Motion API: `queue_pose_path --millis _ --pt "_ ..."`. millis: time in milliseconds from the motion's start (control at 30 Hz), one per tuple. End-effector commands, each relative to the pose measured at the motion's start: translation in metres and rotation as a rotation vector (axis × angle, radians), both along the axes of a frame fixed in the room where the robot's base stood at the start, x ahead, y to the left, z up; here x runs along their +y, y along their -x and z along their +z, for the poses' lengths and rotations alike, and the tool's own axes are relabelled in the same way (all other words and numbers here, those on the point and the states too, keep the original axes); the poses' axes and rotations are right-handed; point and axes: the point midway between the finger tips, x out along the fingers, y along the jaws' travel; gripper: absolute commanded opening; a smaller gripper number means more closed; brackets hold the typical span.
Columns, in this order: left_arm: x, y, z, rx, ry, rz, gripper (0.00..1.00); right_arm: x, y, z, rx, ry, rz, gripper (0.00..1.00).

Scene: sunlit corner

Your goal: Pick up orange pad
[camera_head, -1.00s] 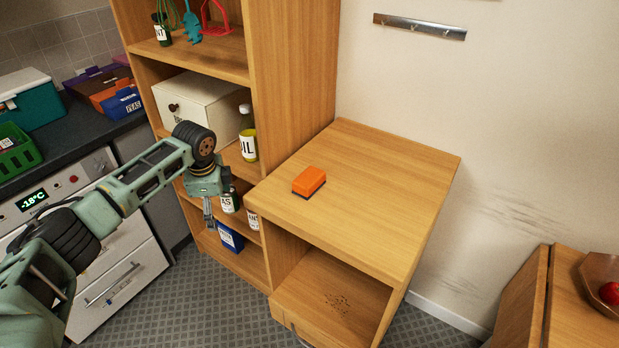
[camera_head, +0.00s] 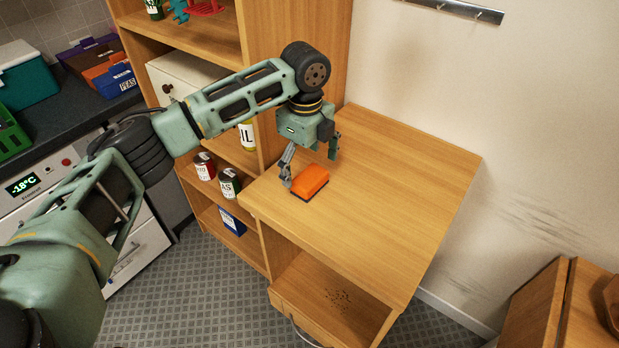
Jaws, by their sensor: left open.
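The orange pad (camera_head: 311,181) is a small block with a dark underside. It lies flat near the left edge of the wooden cabinet top (camera_head: 400,190). My left gripper (camera_head: 310,168) is open and points down just above and behind the pad. One finger shows at the pad's left side and the other finger is up behind its right end. I cannot tell whether a finger touches the pad. My right gripper is out of the picture.
A wooden shelf unit (camera_head: 262,65) stands at the cabinet's left, holding cans, a bottle and a white drawer box (camera_head: 176,82). The wall (camera_head: 520,130) is behind. The cabinet top is otherwise clear. A wooden table (camera_head: 575,310) stands at the lower right.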

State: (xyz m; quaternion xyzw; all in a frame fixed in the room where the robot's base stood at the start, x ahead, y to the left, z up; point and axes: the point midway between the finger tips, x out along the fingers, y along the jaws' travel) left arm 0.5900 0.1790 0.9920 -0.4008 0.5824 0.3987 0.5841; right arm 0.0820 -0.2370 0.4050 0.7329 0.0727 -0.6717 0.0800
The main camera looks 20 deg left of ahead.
Motion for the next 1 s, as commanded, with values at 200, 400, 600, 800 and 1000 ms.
queue_pose_path --millis 200,400,600,800,1000 --pt "-0.006 -0.001 -0.032 0.003 -0.001 0.001 0.92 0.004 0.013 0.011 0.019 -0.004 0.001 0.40" --pt "-0.006 -0.002 -0.041 -0.001 0.000 0.002 0.92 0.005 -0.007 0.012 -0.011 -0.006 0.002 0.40" --pt "-0.006 -0.002 -0.040 -0.001 0.000 0.002 0.86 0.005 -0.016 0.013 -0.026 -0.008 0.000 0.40" --pt "-0.006 -0.002 -0.040 -0.001 0.000 0.002 0.69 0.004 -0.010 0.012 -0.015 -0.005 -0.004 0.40" --pt "-0.006 -0.002 -0.040 -0.001 0.000 0.002 0.51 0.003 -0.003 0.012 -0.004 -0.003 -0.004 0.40"
